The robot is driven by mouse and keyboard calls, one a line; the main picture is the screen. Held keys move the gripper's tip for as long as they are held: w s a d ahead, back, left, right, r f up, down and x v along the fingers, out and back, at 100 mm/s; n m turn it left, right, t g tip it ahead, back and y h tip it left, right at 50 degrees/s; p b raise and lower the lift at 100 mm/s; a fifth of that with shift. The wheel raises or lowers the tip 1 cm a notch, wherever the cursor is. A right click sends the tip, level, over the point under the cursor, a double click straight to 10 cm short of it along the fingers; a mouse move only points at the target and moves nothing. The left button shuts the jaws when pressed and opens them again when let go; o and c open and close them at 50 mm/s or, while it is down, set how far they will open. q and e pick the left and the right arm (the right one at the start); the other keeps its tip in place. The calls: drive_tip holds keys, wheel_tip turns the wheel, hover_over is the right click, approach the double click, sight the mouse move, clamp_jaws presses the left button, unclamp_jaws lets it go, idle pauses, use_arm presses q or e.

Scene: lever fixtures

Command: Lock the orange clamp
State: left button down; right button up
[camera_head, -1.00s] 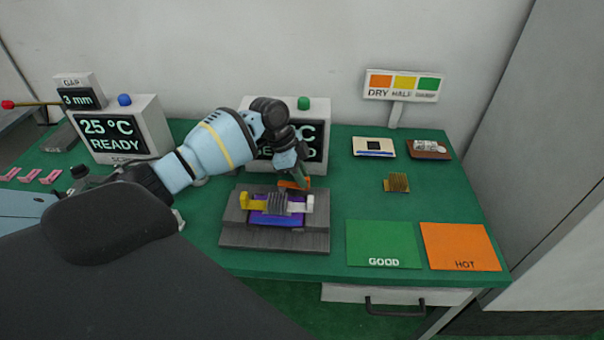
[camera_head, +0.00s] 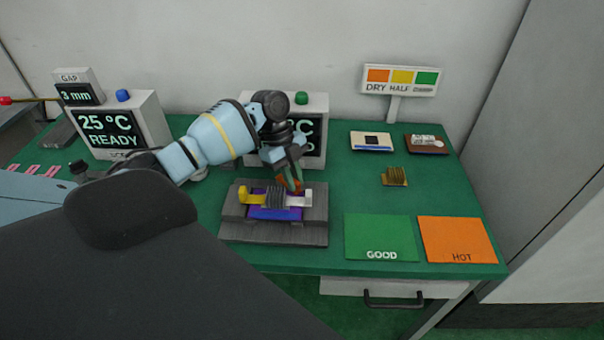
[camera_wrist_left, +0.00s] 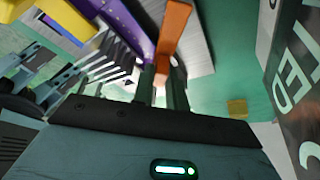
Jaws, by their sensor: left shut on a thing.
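The orange clamp lever (camera_head: 289,185) stands at the back of a grey fixture (camera_head: 275,239), and it also shows in the left wrist view (camera_wrist_left: 173,33). The fixture holds a purple board (camera_head: 272,213) with a grey finned block (camera_head: 275,197), a yellow lever (camera_head: 246,195) and a white lever (camera_head: 299,200). My left gripper (camera_head: 292,172) is shut on the orange lever, with its fingers (camera_wrist_left: 165,88) on either side of the lever's end in the wrist view. The fingers partly hide the lever in the head view. My right gripper is not in view.
Two display boxes, one reading READY (camera_head: 118,130) and one behind my wrist (camera_head: 312,130), stand at the back. A small brass finned block (camera_head: 394,176) lies to the right. Green GOOD (camera_head: 380,236) and orange HOT (camera_head: 457,238) mats lie front right. The green table between is clear.

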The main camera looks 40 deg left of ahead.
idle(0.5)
use_arm(q)
drive_tip(key=c, duration=1.4)
unclamp_jaws()
drive_tip(key=v, duration=0.8)
